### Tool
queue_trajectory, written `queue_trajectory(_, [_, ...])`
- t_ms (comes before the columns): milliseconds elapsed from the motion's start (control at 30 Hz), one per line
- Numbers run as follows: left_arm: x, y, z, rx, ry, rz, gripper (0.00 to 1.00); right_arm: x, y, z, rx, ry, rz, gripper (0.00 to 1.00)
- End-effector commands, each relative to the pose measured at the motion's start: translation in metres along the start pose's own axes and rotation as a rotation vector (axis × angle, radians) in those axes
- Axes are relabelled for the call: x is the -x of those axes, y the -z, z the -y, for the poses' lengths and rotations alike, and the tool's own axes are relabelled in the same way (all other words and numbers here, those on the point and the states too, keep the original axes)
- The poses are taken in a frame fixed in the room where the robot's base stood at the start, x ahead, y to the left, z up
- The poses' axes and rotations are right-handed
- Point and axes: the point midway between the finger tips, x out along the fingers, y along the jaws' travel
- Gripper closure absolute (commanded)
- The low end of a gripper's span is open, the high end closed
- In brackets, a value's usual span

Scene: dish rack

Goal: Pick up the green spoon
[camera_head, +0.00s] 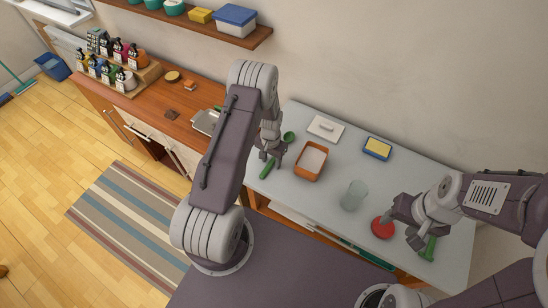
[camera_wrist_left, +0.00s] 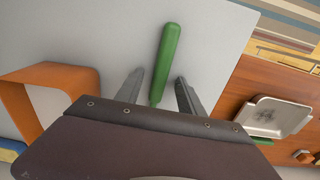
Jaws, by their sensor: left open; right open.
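The green spoon lies on the grey table, its handle (camera_head: 267,168) toward the front edge and its round bowl (camera_head: 289,137) further back. My left gripper (camera_head: 273,159) is open above the spoon and hides its middle in the head view. In the left wrist view the green handle (camera_wrist_left: 167,55) runs between the two open fingers (camera_wrist_left: 159,95), with space on both sides. My right gripper (camera_head: 402,228) is open at the right, between a red round item (camera_head: 382,229) and another green utensil (camera_head: 428,248).
An orange container (camera_head: 311,162) stands close right of my left gripper. A clear glass (camera_head: 353,196), a white board (camera_head: 326,128) and a blue tray with a yellow sponge (camera_head: 377,148) are on the table (camera_head: 330,225). A metal tray (camera_head: 206,121) sits on the wooden counter (camera_head: 180,101).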

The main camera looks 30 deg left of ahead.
Motion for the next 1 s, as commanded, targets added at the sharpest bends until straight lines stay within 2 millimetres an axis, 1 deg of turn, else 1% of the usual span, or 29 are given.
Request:
queue_trajectory(133, [0.000, 0.000, 0.000, 0.000, 0.000, -0.001, 0.55, -0.001, 0.000, 0.000, 0.000, 0.000, 0.000, 0.48])
queue_trajectory(167, [0.000, 0.000, 0.000, 0.000, 0.000, -0.001, 0.57, -0.001, 0.000, 0.000, 0.000, 0.000, 0.000, 0.48])
queue_trajectory(200, [0.000, 0.000, 0.000, 0.000, 0.000, -0.001, 0.68, -0.001, 0.000, 0.000, 0.000, 0.000, 0.000, 0.48])
queue_trajectory(267, [0.000, 0.000, 0.000, 0.000, 0.000, -0.001, 0.85, -0.001, 0.000, 0.000, 0.000, 0.000, 0.000, 0.48])
queue_trajectory(300, [0.000, 0.000, 0.000, 0.000, 0.000, -0.001, 0.96, -0.001, 0.000, 0.000, 0.000, 0.000, 0.000, 0.48])
queue_trajectory(333, [0.000, 0.000, 0.000, 0.000, 0.000, -0.001, 1.00, -0.001, 0.000, 0.000, 0.000, 0.000, 0.000, 0.48])
queue_trajectory(633, [0.001, 0.001, 0.000, 0.000, 0.000, -0.001, 1.00, -0.001, 0.000, 0.000, 0.000, 0.000, 0.000, 0.48])
queue_trajectory(733, [0.005, 0.001, 0.000, 0.000, 0.001, -0.002, 1.00, -0.004, 0.000, 0.000, 0.000, 0.000, 0.000, 0.48])
queue_trajectory(867, [0.018, 0.001, 0.000, 0.000, 0.000, -0.003, 1.00, -0.010, -0.001, 0.000, 0.000, 0.000, 0.000, 0.48])
queue_trajectory(967, [0.036, 0.002, 0.001, 0.000, 0.000, -0.003, 1.00, -0.018, -0.002, 0.000, 0.000, 0.000, 0.000, 0.48])
queue_trajectory(1000, [0.042, 0.005, -0.005, -0.004, 0.000, -0.003, 1.00, -0.022, -0.002, 0.000, 0.000, 0.000, 0.000, 0.48])
